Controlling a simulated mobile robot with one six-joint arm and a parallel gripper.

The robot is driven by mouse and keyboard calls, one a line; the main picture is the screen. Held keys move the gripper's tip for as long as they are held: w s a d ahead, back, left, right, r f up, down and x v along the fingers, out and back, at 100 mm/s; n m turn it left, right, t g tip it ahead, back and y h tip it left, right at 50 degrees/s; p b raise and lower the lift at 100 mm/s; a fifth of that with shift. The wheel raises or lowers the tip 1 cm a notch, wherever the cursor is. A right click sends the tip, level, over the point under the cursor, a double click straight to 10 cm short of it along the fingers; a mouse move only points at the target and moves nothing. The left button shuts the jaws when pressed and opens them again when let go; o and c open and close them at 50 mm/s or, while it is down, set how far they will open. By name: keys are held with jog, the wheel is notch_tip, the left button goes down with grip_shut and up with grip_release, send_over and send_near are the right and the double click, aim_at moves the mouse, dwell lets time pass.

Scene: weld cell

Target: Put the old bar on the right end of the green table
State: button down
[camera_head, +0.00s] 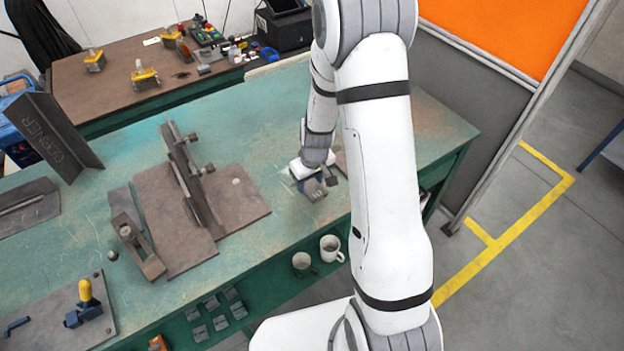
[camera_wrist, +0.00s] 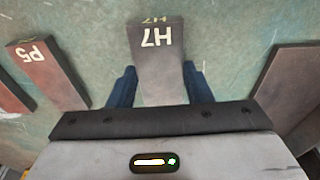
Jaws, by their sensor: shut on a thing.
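My gripper (camera_wrist: 160,78) is shut on a grey bar marked H7 (camera_wrist: 157,55), with one blue finger on each side of it. In the head view my gripper (camera_head: 318,183) is low over the right part of the green table (camera_head: 265,120), with the end of the grey bar (camera_head: 316,194) showing below it. I cannot tell whether the bar touches the table. None is visibly labelled old.
A brown fixture plate (camera_head: 240,195) with upright bars stands left of my gripper. A steel angle marked CORNER (camera_head: 52,140) stands at the far left. The table's far right corner (camera_head: 445,125) looks clear.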

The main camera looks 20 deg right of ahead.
aim_at(314, 189)
jog(key=shift+f, duration=0.15)
jog(key=shift+f, duration=0.15)
jog(key=c, duration=0.7)
grip_release()
notch_tip(314, 189, up, 12)
jog(key=s, duration=0.2)
jog(key=s+r+m, duration=0.1)
jog(key=s+r, duration=0.4)
jog(key=s, duration=0.1)
jog(key=s+r+m, duration=0.1)
jog(key=s+r, duration=0.4)
jog(key=s, duration=0.1)
jog(key=s+r+m+t, duration=0.1)
jog(key=s+r, duration=0.3)
jog(key=s, duration=0.3)
jog(key=shift+s+r+m+h, duration=0.1)
jog(key=shift+r+m+h, duration=0.2)
jog(key=shift+r, duration=0.1)
